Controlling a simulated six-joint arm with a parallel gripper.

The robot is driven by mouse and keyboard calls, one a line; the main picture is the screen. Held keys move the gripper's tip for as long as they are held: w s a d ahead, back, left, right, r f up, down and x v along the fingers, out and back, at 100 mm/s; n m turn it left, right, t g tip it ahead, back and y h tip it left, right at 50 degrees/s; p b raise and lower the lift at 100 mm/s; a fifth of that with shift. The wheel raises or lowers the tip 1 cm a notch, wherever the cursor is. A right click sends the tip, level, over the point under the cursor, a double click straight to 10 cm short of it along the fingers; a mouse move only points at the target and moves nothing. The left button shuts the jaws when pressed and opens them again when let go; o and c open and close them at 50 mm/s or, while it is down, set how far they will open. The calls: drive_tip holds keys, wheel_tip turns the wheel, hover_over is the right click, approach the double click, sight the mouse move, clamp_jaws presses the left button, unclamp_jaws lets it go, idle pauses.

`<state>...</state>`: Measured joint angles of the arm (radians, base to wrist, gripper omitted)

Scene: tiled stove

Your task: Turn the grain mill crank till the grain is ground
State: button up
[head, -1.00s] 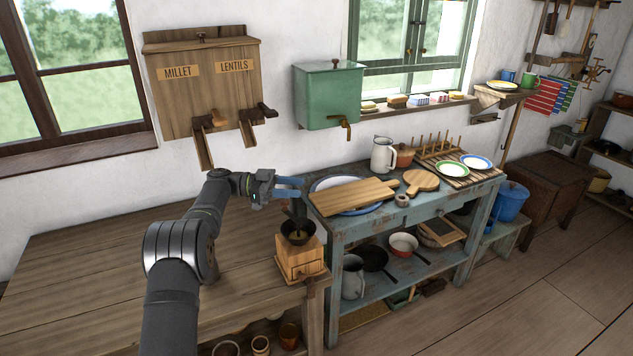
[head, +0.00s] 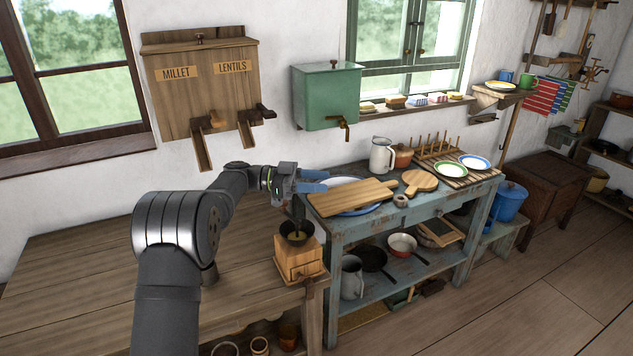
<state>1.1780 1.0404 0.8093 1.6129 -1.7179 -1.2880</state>
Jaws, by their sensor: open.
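The grain mill (head: 298,262) is a wooden box with a dark bowl-shaped hopper (head: 297,232) on top. It stands upright at the right front corner of the wooden table. A dark upright piece (head: 299,208) rises just behind the hopper and may be part of the crank; my gripper partly hides its upper end. My gripper (head: 322,181) has blue fingers pointing right, spread apart and empty. It is above and slightly beyond the mill. I cannot tell whether it touches the dark piece. The grain inside the hopper is too small to make out.
A blue worktable (head: 340,233) stands right of the wooden table (head: 110,265), with a cutting board (head: 352,196), a white jug (head: 382,155) and plates on it. The millet and lentils dispenser (head: 204,98) hangs on the wall behind. The wooden table's left part is clear.

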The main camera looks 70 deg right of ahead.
drive_tip(key=c, duration=0.3)
drive_tip(key=shift+w+a+h, duration=0.1)
drive_tip(key=shift+w+h, duration=0.2)
drive_tip(key=shift+w, duration=0.1)
drive_tip(key=c, duration=0.4)
drive_tip(key=w+a+f+n+t+h, duration=0.1)
drive_tip(key=w+n+h, duration=0.1)
drive_tip(key=w, duration=0.1)
drive_tip(key=w+a+f+n+t+h, duration=0.1)
drive_tip(key=w+a+n+t+h, duration=0.1)
drive_tip(key=w+h, duration=0.1)
drive_tip(key=w+a+f+n+t+h, duration=0.1)
drive_tip(key=w+a+n+h, duration=0.1)
drive_tip(key=w, duration=0.2)
drive_tip(key=shift+w+h, duration=0.15)
drive_tip(key=shift+h, duration=0.15)
clamp_jaws()
drive_tip(key=w+a+f+n+t+h, duration=0.2)
drive_tip(key=w+a+f+n+t, duration=0.4)
drive_tip(key=a, duration=0.3)
drive_tip(key=s+d+f+m+t, duration=0.1)
drive_tip(key=s+d, duration=0.3)
drive_tip(key=d, duration=0.9)
drive_tip(key=shift+f+h, duration=0.3)
drive_tip(key=shift+d, duration=0.1)
